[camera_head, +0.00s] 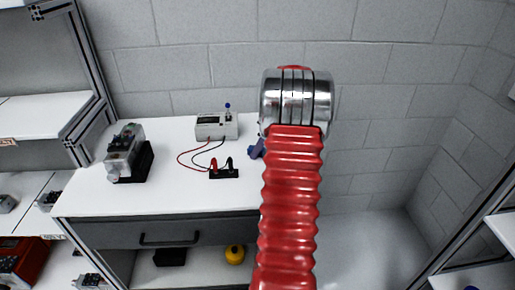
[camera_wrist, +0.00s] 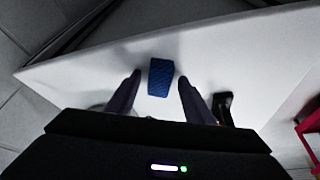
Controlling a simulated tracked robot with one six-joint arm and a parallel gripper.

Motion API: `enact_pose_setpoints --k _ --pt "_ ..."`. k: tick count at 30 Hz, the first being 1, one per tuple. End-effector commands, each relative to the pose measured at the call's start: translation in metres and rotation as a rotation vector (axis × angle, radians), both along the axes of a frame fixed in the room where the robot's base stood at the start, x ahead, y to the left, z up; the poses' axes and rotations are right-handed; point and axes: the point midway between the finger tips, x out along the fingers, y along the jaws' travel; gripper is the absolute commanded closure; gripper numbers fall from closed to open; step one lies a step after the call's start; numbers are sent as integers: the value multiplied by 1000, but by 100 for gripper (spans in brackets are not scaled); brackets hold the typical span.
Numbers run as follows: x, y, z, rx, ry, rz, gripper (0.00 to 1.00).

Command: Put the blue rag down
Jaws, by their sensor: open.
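The blue rag (camera_wrist: 160,77) shows in the wrist view as a small, textured, roughly rectangular piece over the white tabletop (camera_wrist: 90,80). My gripper (camera_wrist: 159,78) is open, with one dark finger on each side of the rag and a narrow gap on both sides. I cannot tell for certain whether the rag rests fully on the tabletop. In the head view, my red arm hides most of this spot. A small blue-purple shape (camera_head: 256,150) shows left of the arm, and I cannot tell whether it is rag or finger.
On the workbench (camera_head: 150,193) stand a grey meter box (camera_head: 216,126) with red and dark leads, a black terminal block (camera_head: 223,173) with red and black plugs, and a grey device on a black base (camera_head: 125,155). The bench front left of my arm is clear.

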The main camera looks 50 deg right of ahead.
Motion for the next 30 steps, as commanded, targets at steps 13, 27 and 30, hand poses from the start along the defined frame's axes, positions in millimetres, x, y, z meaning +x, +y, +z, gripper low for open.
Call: enact_pose_setpoints --k 13,27,30 --pt "-7 -3 19 -3 -1 0 53" --pt "-35 -13 92 -3 -1 -1 53" --pt "-40 -14 103 -2 -1 -1 53"
